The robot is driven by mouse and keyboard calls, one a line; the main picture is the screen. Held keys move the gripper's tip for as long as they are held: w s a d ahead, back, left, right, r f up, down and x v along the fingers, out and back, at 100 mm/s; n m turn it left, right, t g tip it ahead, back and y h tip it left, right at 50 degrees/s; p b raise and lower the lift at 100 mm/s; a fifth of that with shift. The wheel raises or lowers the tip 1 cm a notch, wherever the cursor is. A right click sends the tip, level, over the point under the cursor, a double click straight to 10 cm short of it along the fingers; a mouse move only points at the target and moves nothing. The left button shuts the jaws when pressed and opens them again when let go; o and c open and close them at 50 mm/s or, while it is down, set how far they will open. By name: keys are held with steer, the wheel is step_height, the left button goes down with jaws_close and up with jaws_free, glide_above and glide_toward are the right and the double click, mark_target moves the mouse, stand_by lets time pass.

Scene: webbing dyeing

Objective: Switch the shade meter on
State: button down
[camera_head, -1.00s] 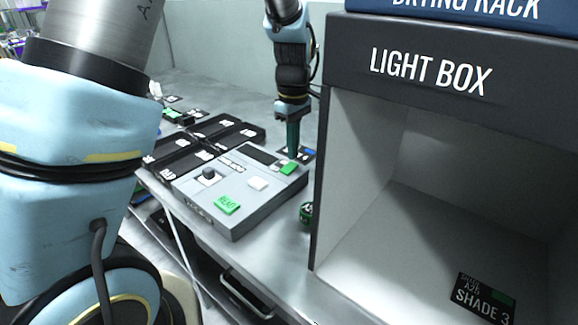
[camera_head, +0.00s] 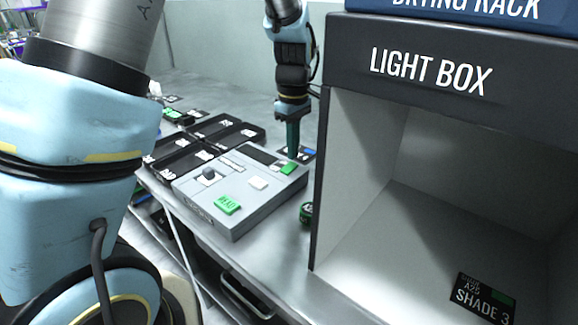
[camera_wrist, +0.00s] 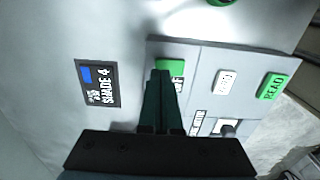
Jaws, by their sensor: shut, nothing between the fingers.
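The shade meter (camera_head: 235,213) is a grey box on the bench with a black knob (camera_head: 208,173), a white button (camera_head: 257,183), a green READ button (camera_head: 228,204) and another green button (camera_head: 289,169) at its far right corner. My gripper (camera_head: 292,153) is shut and empty, pointing down at that corner green button. In the wrist view my gripper's fingertips (camera_wrist: 160,74) overlap the corner green button (camera_wrist: 176,67) and partly cover its label. I cannot tell whether they touch it.
The light box (camera_head: 340,180) stands close on the right, with a SHADE 3 card (camera_head: 483,297) inside. A SHADE 4 card (camera_wrist: 98,84) lies beside the meter. Black trays (camera_head: 185,160) stand left of the meter. A small green-and-black round item (camera_head: 306,213) sits between meter and light box.

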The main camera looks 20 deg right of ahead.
mark_target(292, 164)
steer(key=shift+f+b, duration=0.5)
steer(key=shift+f, duration=0.5)
stand_by(0.4)
steer(key=shift+r, duration=0.1)
step_height(292, 164, up, 7)
steer(key=p, duration=0.6)
stand_by(0.6)
